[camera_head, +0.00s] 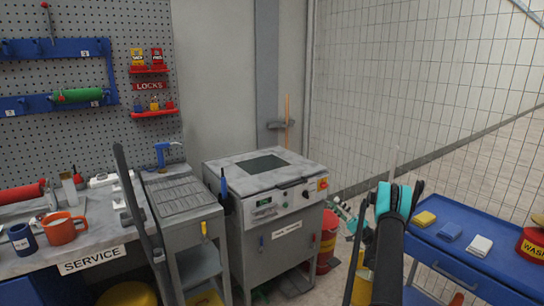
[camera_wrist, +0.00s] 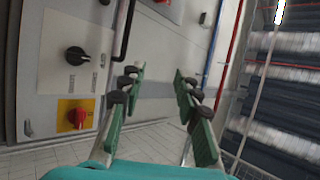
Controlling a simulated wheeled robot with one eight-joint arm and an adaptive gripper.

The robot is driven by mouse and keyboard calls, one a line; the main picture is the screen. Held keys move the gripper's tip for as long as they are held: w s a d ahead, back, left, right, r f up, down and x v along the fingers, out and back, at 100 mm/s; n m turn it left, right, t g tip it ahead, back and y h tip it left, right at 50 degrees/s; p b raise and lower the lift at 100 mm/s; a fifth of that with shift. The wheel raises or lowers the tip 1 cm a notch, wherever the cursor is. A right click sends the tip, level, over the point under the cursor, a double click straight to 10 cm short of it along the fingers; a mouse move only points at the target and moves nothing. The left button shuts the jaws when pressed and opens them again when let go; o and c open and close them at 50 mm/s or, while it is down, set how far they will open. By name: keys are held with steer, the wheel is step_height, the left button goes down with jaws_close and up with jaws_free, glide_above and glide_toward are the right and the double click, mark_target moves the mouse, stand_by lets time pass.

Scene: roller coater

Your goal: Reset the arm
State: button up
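My arm rises at the lower right of the head view, with a teal wrist section and dark links. My gripper shows in the head view (camera_head: 348,215) to the right of the grey machine (camera_head: 275,215), partly hidden by my arm. In the wrist view my gripper (camera_wrist: 157,80) has its two green fingers well apart, with nothing between them. The machine's front panel stands left of the fingers in the wrist view, with a black knob (camera_wrist: 75,56) and a red switch on a yellow plate (camera_wrist: 77,117). I see no contact with the panel.
A blue cart (camera_head: 475,255) with several coloured blocks and a red WASTE container (camera_head: 532,245) stands at the right. A red bin (camera_head: 328,238) stands beside the machine. A service bench (camera_head: 95,245) with mugs is at the left. A mesh fence (camera_head: 420,90) closes the back right.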

steer(key=s+a+r+g+h, duration=0.1)
steer(key=a+r+g+h, duration=0.35)
steer(key=a, duration=0.75)
steer(key=s+a+r+g+h, duration=0.25)
steer(key=s+a+h, duration=0.45)
steer(key=s, duration=0.4)
steer(key=s+d+f+h, duration=0.2)
steer(key=s+d+h, duration=0.1)
steer(key=s, duration=0.7)
steer(key=s+d+f+n+h, duration=0.1)
steer(key=s+d+f+h, duration=0.2)
steer(key=s, duration=0.8)
steer(key=s+d+f+h, duration=0.2)
steer(key=s+h, duration=0.3)
steer(key=s, duration=0.6)
steer(key=shift+s+d+f, duration=0.15)
steer(key=shift+s+d, duration=0.05)
steer(key=shift+d, duration=0.3)
steer(key=shift+w, duration=0.1)
